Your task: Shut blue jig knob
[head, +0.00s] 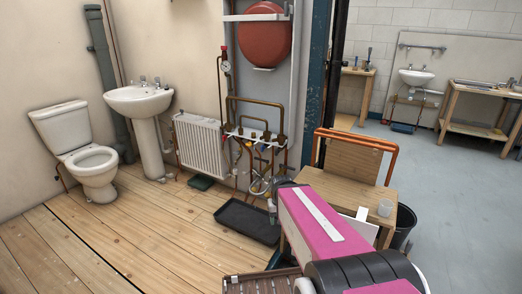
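The copper pipe jig (258,136) stands against the grey panel at the middle of the head view, with several small valves and coloured parts along its bar. A small blue spot (262,147) shows below the bar; it is too small to tell whether it is the blue knob or how it is turned. My pink arm reaches from the lower right toward the foot of the jig. Its far end is small and overlaps pipes and hoses there. I cannot make out the gripper's fingers, nor whether they touch or hold anything.
A black tray (246,222) lies on the wooden floor below the jig. A white radiator (199,142), washbasin (138,101) and toilet (88,160) stand to the left.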

